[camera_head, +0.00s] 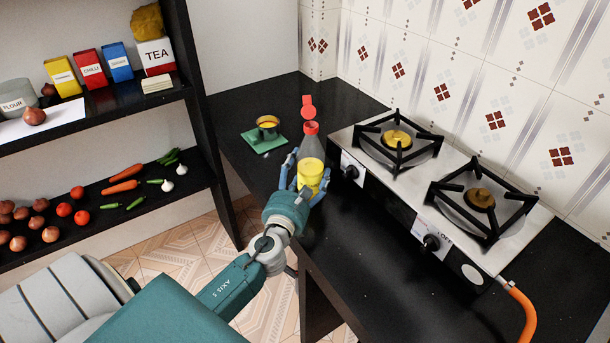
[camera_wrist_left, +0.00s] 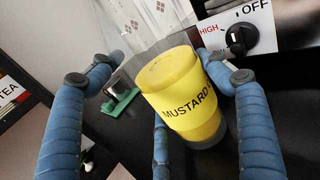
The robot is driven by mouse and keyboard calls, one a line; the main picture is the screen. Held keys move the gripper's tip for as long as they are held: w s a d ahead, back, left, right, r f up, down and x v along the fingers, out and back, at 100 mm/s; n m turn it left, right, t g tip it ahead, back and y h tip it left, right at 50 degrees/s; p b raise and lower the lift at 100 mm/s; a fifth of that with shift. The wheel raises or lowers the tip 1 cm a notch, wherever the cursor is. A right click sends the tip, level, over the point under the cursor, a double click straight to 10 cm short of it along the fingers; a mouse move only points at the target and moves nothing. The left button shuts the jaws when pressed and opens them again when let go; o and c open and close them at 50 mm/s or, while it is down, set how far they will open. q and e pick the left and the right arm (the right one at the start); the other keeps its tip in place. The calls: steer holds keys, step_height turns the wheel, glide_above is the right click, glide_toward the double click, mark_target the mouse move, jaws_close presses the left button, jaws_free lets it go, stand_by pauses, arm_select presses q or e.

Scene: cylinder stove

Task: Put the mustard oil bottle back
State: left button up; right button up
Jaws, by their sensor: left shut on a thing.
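The mustard oil bottle (camera_head: 311,148) is clear, with yellow in its lower part and a red cap whose lid stands flipped open. It is upright on or just over the black counter, left of the stove; I cannot tell if its base touches. My left gripper (camera_head: 304,182) is shut on the bottle's lower part, its blue fingers around it. In the left wrist view the bottle's yellow band (camera_wrist_left: 185,98) reads MUSTARD, between the fingers of my left gripper (camera_wrist_left: 168,85). My right gripper is not in view.
A two-burner stove (camera_head: 437,215) with knobs stands right of the bottle, an orange hose (camera_head: 522,312) at its near end. A small cup (camera_head: 267,127) on a green base (camera_head: 262,141) stands behind left. Shelves at left hold boxes and vegetables. The front counter (camera_head: 375,275) is clear.

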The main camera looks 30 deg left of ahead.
arm_select(q)
steer(key=shift+r, duration=0.15)
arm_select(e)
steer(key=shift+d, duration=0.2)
arm_select(q)
steer(key=shift+f, duration=0.2)
steer(key=o, duration=1.3)
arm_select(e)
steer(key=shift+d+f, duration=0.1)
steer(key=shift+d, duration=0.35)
arm_select(q)
steer(key=shift+r, duration=0.25)
steer(key=b+v, duration=0.2)
steer(key=v, duration=0.9)
steer(key=shift+s+d+f, duration=0.1)
steer(key=shift+s+f, duration=0.05)
steer(key=shift+s, duration=0.4)
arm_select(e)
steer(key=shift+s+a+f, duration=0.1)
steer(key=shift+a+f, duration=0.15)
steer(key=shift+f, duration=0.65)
